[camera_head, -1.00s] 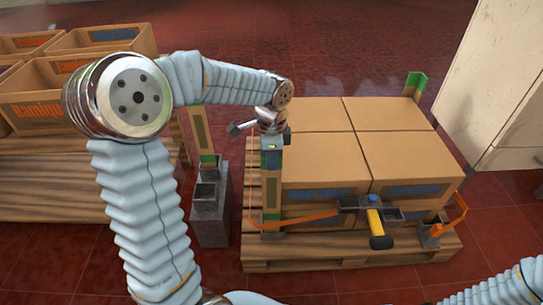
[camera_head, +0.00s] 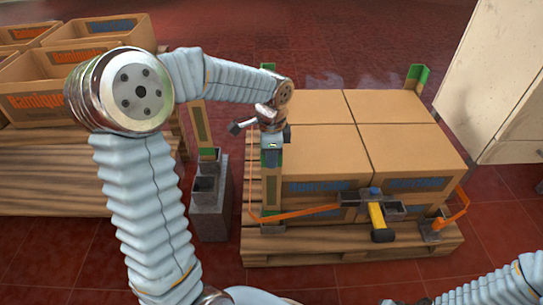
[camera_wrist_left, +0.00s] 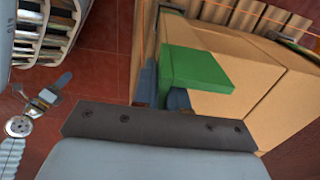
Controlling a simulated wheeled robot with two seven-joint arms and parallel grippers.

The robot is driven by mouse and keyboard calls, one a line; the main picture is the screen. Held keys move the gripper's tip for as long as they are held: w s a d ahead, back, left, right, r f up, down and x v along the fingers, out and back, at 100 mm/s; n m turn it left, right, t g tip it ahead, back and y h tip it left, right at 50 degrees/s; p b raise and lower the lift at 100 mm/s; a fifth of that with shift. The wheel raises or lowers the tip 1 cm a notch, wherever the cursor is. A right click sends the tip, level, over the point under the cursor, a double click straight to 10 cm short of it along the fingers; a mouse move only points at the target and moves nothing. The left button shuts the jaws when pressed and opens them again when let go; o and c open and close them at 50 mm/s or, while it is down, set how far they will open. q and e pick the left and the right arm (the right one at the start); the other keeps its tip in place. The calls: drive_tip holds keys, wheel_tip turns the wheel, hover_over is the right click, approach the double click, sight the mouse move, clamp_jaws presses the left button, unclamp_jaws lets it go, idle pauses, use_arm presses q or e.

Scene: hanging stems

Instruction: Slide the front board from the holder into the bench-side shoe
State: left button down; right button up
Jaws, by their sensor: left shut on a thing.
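The front board (camera_head: 271,185), a narrow tan strip with green ends, stands upright at the front left corner of the stacked boxes. Its lower end is at the grey shoe (camera_head: 271,231) on the pallet; I cannot tell how deep it sits. My left gripper (camera_head: 271,147) is shut on the board's upper end. In the left wrist view the green end (camera_wrist_left: 195,68) shows just beyond the dark gripper plate; the fingertips are mostly hidden. The grey holder (camera_head: 210,205) stands left of the pallet, with another green-ended board (camera_head: 201,125) upright at its rear.
The cardboard boxes (camera_head: 385,110) fill the pallet (camera_head: 350,257). An orange strap (camera_head: 310,212) runs across the front to a tensioner with a yellow handle (camera_head: 378,218). Another shoe (camera_head: 432,232) is at the front right. Open crates (camera_head: 65,88) are at left, a pale cabinet at right.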

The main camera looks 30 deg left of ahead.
use_arm(q)
drive_tip(key=shift+f+b, duration=0.3)
drive_tip(key=shift+f, duration=0.2)
idle(0.3)
drive_tip(key=c, duration=1.1)
unclamp_jaws()
